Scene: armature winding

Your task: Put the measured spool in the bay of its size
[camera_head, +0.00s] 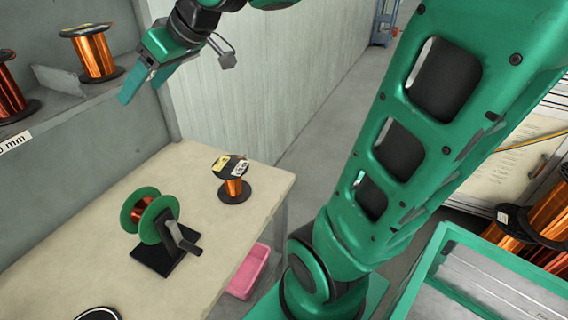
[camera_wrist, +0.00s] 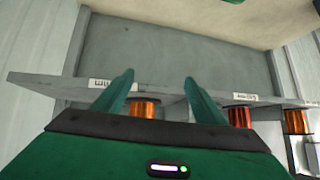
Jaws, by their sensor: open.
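My gripper (camera_head: 146,84) is open and empty at the upper left, just right of the shelf (camera_head: 72,88). In the wrist view its fingers (camera_wrist: 160,84) are spread, and a copper spool (camera_wrist: 143,108) shows between them, partly hidden and apparently beyond them. On the shelf in the head view are a copper spool (camera_head: 98,54) near the divider's right side and a darker red-copper spool (camera_head: 8,92) at the left edge. Another copper spool (camera_head: 233,186), with yellow and white labels on its top, stands upright on the table. I cannot tell which spool is the measured one.
A green-flanged winder (camera_head: 146,218) with a crank stands on the table (camera_head: 95,190). A shelf label (camera_head: 14,143) ends in "mm"; the size is cut off. A pink bin (camera_head: 248,270) is below the table. More spools (camera_head: 545,222) are at far right.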

